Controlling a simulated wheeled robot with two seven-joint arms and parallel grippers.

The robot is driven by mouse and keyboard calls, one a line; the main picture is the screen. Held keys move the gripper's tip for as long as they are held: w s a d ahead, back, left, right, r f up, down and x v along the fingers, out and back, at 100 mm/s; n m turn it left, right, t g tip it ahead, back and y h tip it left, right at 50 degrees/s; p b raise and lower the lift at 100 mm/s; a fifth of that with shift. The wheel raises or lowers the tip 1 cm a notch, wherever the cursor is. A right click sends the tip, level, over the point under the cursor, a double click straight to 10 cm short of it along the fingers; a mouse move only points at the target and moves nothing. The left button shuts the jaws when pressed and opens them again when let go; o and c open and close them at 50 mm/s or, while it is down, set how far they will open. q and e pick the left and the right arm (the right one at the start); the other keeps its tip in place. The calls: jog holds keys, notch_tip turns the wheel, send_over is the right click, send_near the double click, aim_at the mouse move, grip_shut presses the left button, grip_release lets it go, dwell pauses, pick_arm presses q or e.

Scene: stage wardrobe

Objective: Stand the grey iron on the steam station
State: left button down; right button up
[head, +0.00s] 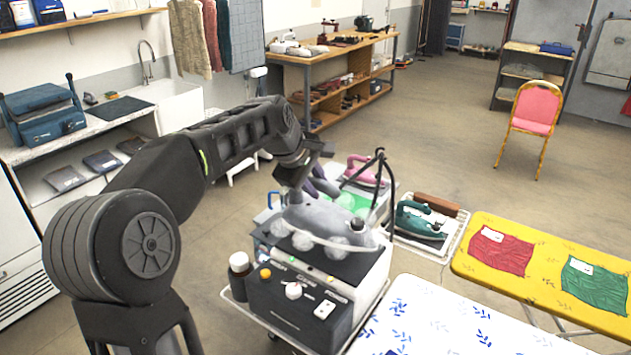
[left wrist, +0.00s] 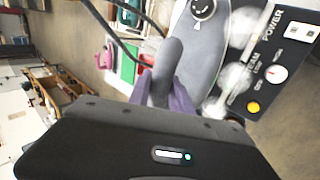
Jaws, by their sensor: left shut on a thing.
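The grey iron (head: 325,217) is at the top of the steam station (head: 278,302), a dark and white box with knobs and a "POWER" label. My left gripper (head: 318,186) comes down from behind it. In the left wrist view the purple fingers (left wrist: 168,92) are shut on the iron's grey handle, and the iron's body (left wrist: 203,45) lies beyond them. The station's control panel (left wrist: 268,62) shows to the right. Pale steam-like puffs partly hide the iron's lower edge, so I cannot tell whether it touches the station. My right gripper is not in view.
A pink iron (head: 362,172) stands behind the station and a teal iron (head: 420,219) sits on a tray to the right. A black hose stand (head: 381,175) rises close beside the grey iron. A dark bottle (head: 239,277) stands at the left. Ironing boards (head: 545,270) fill the right front.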

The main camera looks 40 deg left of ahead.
aim_at(321, 204)
pick_arm(q)
notch_tip(321, 204, down, 2)
jog(key=shift+f+p, duration=0.25)
jog(key=shift+p, duration=0.05)
jog(key=shift+f, duration=0.4)
jog(key=c, duration=1.2)
grip_release()
jog(key=shift+f, duration=0.15)
jog(key=shift+o, duration=0.2)
jog(key=b+v, duration=0.2)
jog(key=v, duration=1)
